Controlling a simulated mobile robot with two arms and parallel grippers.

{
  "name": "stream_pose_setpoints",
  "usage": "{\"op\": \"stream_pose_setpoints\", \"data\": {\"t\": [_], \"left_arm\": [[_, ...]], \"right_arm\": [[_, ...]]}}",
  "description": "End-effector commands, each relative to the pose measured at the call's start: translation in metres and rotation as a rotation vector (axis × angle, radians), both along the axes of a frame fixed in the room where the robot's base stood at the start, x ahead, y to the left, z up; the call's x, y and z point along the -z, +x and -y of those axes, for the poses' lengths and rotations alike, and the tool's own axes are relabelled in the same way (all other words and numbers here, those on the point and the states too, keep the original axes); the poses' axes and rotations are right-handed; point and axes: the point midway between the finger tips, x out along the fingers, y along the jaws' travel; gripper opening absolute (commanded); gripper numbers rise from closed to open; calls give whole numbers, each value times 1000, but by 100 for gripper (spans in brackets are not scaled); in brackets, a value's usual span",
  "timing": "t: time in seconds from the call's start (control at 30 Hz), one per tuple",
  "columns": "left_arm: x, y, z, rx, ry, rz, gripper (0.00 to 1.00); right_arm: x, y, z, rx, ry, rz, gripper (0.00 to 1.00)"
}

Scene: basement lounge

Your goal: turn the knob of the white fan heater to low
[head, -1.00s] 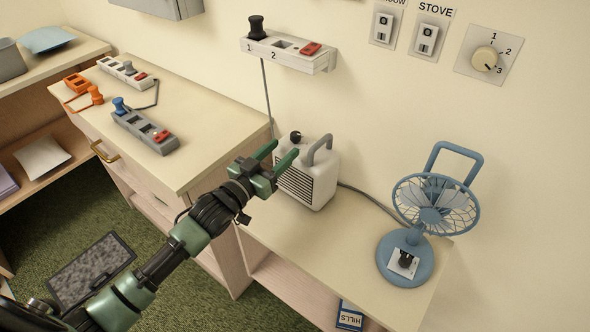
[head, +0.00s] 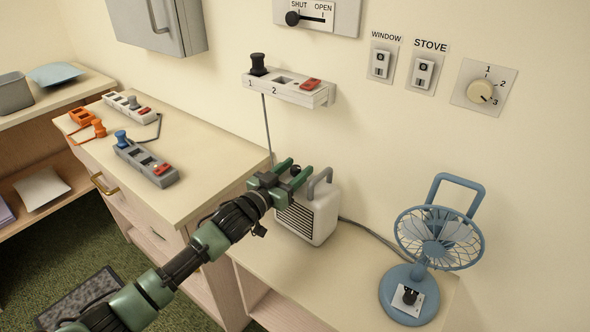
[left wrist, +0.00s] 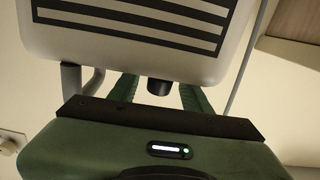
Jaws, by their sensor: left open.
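The white fan heater (head: 318,217) stands on the lower shelf top by the wall, with a grey handle and a dark front grille. Its black knob (head: 296,171) sits on top, near the back left. My left gripper (head: 292,172) is open at the heater's top, with its green fingers on either side of the knob in the picture. In the left wrist view the black knob (left wrist: 160,87) shows between the two fingers, with a gap on each side. The heater's grille (left wrist: 130,25) fills the top of that view. My right gripper is not in view.
A blue fan (head: 437,240) stands right of the heater. A wall power strip (head: 289,88) hangs above the heater, its cord dropping behind. The higher cabinet top (head: 190,190) at left holds several power strips. The shelf top (head: 345,275) before the heater is clear.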

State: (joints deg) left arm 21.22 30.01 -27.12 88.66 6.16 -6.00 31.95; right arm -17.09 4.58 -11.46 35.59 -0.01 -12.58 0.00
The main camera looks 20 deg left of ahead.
Motion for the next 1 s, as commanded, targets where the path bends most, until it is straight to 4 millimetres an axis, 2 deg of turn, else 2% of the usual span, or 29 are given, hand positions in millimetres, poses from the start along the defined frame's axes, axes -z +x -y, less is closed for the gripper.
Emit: {"op": "stream_pose_setpoints", "data": {"t": [0.1,0.13,0.2,0.3,0.57,1.0], "left_arm": [[0,0,0,0,0,0,48],[0,0,0,0,0,0,43],[0,0,0,0,0,0,23],[0,0,0,0,0,0,0],[-2,0,5,-30,-9,6,0],[-3,0,3,-252,-8,7,0]], "right_arm": [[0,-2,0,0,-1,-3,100],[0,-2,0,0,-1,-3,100],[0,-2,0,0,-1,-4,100],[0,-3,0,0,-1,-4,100],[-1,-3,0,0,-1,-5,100],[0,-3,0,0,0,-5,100]]}}
